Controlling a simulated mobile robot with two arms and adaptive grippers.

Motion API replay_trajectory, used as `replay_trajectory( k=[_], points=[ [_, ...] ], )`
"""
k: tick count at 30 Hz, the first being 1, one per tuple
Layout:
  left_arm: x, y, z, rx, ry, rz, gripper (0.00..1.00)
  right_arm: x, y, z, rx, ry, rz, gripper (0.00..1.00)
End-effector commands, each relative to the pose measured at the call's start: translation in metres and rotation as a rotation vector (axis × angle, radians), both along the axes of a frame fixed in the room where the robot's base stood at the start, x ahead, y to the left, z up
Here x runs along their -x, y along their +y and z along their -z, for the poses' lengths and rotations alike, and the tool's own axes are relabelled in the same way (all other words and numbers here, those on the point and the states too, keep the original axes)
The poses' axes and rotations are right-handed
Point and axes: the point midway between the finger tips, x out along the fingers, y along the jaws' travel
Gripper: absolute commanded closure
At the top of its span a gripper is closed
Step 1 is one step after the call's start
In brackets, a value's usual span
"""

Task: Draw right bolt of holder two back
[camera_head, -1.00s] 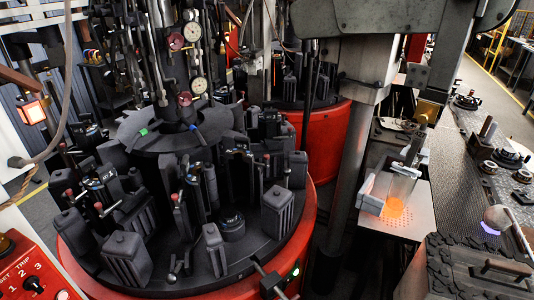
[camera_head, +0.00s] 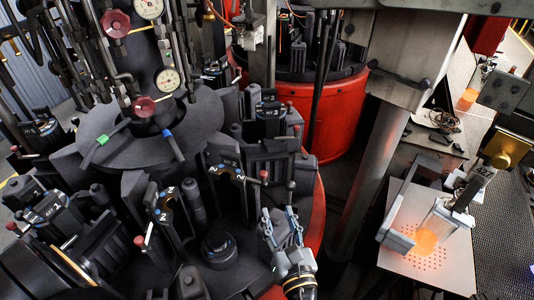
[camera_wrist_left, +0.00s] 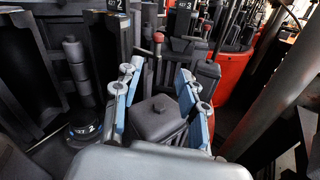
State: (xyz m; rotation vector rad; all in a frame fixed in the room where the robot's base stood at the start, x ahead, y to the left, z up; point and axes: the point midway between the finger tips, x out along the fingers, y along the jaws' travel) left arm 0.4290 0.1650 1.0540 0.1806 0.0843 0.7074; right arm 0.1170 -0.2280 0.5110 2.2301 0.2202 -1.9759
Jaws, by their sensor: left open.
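Holder two (camera_head: 226,168) is a dark clamp with a blue-edged "2" label, right of centre on the black turntable; it also shows at the top left of the left wrist view (camera_wrist_left: 118,30). A red-knobbed bolt (camera_head: 264,176) stands upright at its right side, and its knob shows in the left wrist view (camera_wrist_left: 158,38). My left gripper (camera_head: 281,218) is open, below and right of that knob and apart from it. In the left wrist view its blue-padded fingers (camera_wrist_left: 157,82) spread either side of a dark lidded block (camera_wrist_left: 158,117), with nothing visibly gripped. My right gripper is out of view.
Holder three (camera_head: 270,112) stands behind holder two. A dark-knobbed rod (camera_head: 290,188) rises close to my left gripper. Other moulds crowd the turntable at left. A grey post (camera_head: 370,175) and a perforated plate (camera_head: 415,265) lie to the right.

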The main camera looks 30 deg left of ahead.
Motion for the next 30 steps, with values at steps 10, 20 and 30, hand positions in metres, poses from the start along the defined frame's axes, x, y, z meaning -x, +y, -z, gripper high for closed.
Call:
replay_trajectory(
  k=[10,20,30],
  points=[
    [-0.032,0.031,-0.008,-0.014,-0.006,-0.007,0.58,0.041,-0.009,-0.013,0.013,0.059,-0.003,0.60],
    [-0.083,0.074,-0.006,-0.009,-0.004,-0.006,0.58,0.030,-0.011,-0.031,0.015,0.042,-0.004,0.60],
    [-0.102,0.091,-0.003,-0.007,-0.003,-0.005,0.58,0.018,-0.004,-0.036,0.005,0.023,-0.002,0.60]
  ],
)
